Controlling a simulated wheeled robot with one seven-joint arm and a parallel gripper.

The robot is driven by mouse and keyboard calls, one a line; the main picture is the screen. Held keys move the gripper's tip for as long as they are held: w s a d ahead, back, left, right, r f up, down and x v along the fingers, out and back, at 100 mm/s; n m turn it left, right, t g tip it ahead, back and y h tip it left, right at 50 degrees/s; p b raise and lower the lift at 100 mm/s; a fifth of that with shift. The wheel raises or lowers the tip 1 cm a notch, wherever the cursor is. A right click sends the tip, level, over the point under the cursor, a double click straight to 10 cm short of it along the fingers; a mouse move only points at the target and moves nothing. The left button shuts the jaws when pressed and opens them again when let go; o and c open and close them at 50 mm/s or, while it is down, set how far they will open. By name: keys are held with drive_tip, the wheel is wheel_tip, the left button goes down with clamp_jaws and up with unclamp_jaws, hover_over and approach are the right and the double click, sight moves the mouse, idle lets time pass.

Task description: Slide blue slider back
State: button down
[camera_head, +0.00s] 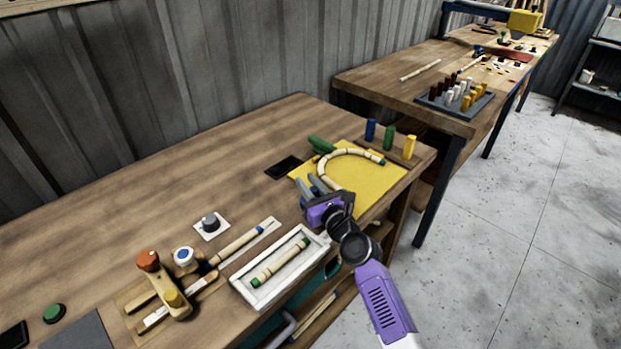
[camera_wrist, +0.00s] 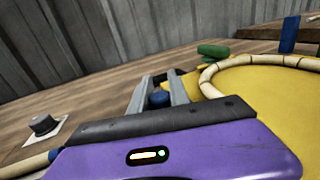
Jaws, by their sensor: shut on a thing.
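My gripper (camera_head: 312,184) is at the left edge of the yellow board, beside the near end of the bent rattan (camera_head: 350,153). In the wrist view, its two grey fingers (camera_wrist: 158,84) reach forward around a small rounded blue piece, the blue slider (camera_wrist: 160,99), with the jaws shut on it. Most of the slider is hidden by the fingers and the purple gripper body. The yellow board (camera_head: 375,190) lies flat on the workbench (camera_head: 120,210). A green block (camera_head: 321,144) lies at the board's far left edge; it also shows in the wrist view (camera_wrist: 213,50).
Blue, green and yellow posts (camera_head: 388,138) stand behind the bent rattan. A white tray (camera_head: 262,301) holding a rattan piece is left of my gripper. The bench's back left is clear.

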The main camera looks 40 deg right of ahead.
drive_tip(key=shift+a+f, duration=0.1)
drive_tip(key=shift+a, duration=0.15)
drive_tip(key=c, duration=1.2)
unclamp_jaws()
drive_tip(key=shift+c, duration=0.2)
drive_tip(key=shift+s, duration=0.1)
drive_tip(key=v, duration=0.7)
drive_tip(key=shift+s+a, duration=0.15)
drive_tip(key=shift+s, duration=0.15)
